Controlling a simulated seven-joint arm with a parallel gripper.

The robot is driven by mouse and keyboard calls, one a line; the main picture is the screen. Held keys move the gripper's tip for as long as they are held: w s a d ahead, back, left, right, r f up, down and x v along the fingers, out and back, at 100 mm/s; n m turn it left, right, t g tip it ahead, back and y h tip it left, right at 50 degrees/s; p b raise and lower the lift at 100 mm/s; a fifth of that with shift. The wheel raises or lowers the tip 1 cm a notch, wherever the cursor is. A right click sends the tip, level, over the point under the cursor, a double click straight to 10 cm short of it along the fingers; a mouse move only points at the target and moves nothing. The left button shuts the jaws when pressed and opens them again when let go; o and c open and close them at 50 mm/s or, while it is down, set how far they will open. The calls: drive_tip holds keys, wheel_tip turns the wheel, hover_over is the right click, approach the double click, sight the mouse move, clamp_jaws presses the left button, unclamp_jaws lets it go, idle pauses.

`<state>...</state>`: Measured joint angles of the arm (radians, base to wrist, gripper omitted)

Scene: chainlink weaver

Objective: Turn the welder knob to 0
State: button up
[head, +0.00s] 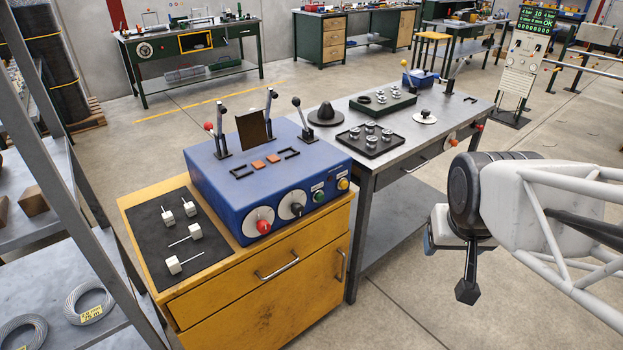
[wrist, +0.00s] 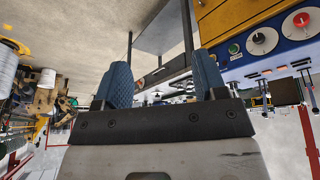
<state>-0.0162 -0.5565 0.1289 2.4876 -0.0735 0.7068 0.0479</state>
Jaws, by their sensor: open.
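The welder is a blue box (head: 270,180) on a yellow cabinet. Its front has two round white dials. One has a red knob (head: 263,226) and the other, to its right, has a black knob (head: 296,209). I cannot read their markings, or tell which the task means. In the wrist view, upside down, the red knob (wrist: 302,19) and the black knob (wrist: 259,39) show at the upper right. My gripper (head: 448,268) is open and empty, well to the right of the welder, touching nothing. Its blue finger pads show in the wrist view (wrist: 162,75).
A green button (head: 319,196) and a yellow button (head: 343,184) sit right of the dials. Levers and a dark upright plate (head: 253,131) stand on top. A grey workbench (head: 440,125) with trays stands behind. Open floor (head: 400,290) lies between cabinet and gripper.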

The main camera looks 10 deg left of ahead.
drive_tip(key=w+a+f+n+t+y, duration=0.25)
drive_tip(key=w+a+f, duration=0.25)
drive_tip(key=w, duration=0.7)
drive_tip(key=w+a+f+n+t+y, duration=0.1)
drive_tip(key=w+a+f+t, duration=0.35)
drive_tip(key=w, duration=0.75)
drive_tip(key=n+y, duration=0.4)
drive_tip(key=y, duration=0.6)
approach(300, 211)
drive_tip(key=shift+w+a+f+t, duration=0.2)
drive_tip(key=shift+w+a, duration=0.2)
drive_tip(key=shift+a, duration=0.15)
drive_tip(key=shift+w+a+f+t, duration=0.15)
drive_tip(key=shift+w+a+t, duration=0.05)
drive_tip(key=shift+w+a, duration=0.3)
drive_tip(key=shift+x, duration=3.85)
drive_tip(key=shift+c, duration=0.5)
